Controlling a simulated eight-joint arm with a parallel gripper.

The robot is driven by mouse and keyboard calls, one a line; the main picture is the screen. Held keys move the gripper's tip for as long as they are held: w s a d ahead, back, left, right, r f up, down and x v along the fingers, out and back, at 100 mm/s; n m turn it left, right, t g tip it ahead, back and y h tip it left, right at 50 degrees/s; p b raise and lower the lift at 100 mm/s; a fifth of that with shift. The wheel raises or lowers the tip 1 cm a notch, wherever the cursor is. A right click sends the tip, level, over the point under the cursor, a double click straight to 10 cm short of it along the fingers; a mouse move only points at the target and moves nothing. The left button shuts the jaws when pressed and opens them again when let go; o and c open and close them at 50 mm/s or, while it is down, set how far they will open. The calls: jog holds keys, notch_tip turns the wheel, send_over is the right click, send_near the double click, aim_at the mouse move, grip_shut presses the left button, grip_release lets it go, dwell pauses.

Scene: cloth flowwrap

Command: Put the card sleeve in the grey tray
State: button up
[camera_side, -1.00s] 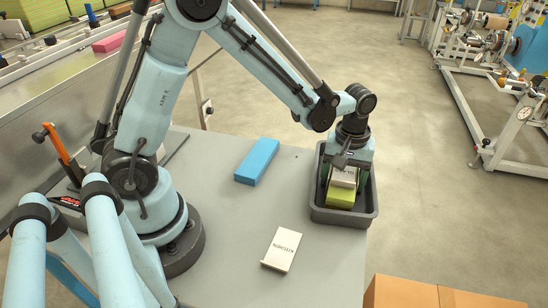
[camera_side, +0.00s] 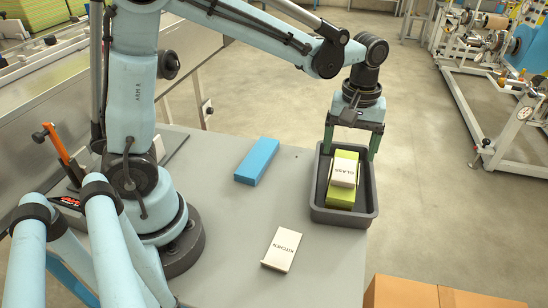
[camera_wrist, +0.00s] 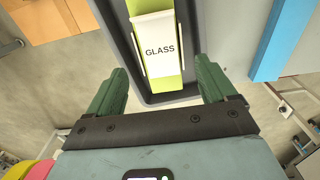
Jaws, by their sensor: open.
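A white card sleeve marked GLASS (camera_side: 343,169) lies in the grey tray (camera_side: 345,217), on top of a green cloth pack (camera_side: 340,196). In the wrist view, the GLASS sleeve (camera_wrist: 157,48) sits across the green pack (camera_wrist: 168,86), inside the dark tray rim (camera_wrist: 149,98). A second white card piece marked KITCHEN (camera_side: 282,249) lies on the table, left of the tray. My gripper (camera_side: 351,151) is above the tray's far part, fingers wide apart and empty. In the wrist view, my gripper (camera_wrist: 162,82) has nothing between its fingers.
A blue block (camera_side: 257,160) lies on the grey table (camera_side: 222,215), left of the tray; the wrist view also shows it (camera_wrist: 275,45). The tray stands near the table's right edge. Cardboard boxes (camera_side: 430,293) stand beyond the front right corner. The table between blue block and KITCHEN card is clear.

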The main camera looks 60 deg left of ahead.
notch_tip(320, 180, up, 3)
jog(key=shift+f, duration=0.15)
jog(key=s+a+r+m+t, duration=0.1)
jog(key=s+a+m+t, duration=0.3)
jog(key=s+m+t, duration=0.3)
jog(key=shift+s+a+m, duration=0.4)
jog(key=shift+s+m, duration=0.6)
jog(key=shift+s, duration=0.75)
jog(key=shift+r, duration=0.1)
